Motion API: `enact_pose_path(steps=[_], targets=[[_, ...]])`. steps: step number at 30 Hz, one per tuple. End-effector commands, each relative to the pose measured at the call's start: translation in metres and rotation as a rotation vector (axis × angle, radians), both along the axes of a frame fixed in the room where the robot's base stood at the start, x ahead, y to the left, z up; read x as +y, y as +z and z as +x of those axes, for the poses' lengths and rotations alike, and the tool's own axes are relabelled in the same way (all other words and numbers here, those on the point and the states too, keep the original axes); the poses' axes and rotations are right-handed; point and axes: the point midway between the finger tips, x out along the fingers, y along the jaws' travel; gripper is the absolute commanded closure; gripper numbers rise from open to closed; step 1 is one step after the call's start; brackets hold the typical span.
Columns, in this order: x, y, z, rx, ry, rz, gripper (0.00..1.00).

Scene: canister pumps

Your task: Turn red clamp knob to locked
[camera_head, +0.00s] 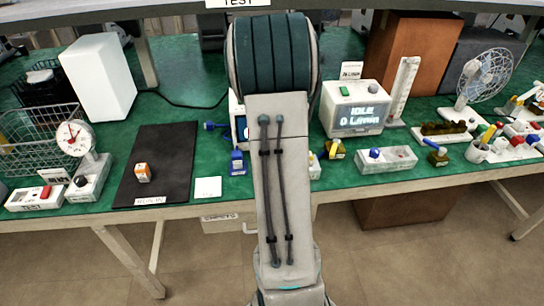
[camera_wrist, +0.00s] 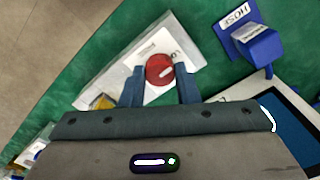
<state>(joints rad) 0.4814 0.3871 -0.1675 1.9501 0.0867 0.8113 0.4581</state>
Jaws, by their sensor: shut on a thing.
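The red clamp knob (camera_wrist: 160,69) shows in the wrist view, round, with a pale mark slanting across its top. It sits on a long white block (camera_wrist: 178,37) on the green table. My gripper (camera_wrist: 160,84) is shut on the red knob, with one dark blue finger at each side of it. In the head view my arm hides the knob and most of its block.
A blue holder labelled HOSE (camera_wrist: 256,45) stands close to the right of the block; it also shows in the head view (camera_head: 237,163). A black mat (camera_head: 155,175) lies at left.

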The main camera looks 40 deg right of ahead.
Motion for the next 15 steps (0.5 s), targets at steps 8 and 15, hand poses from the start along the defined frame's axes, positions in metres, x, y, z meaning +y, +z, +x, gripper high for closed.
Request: enact_pose_path(steps=[8,15], targets=[[-0.0004,0.0010,0.0007,-0.003,-0.001,-0.001,0.50],[-0.0002,0.0005,0.0003,-0.001,0.000,-0.001,0.50]])
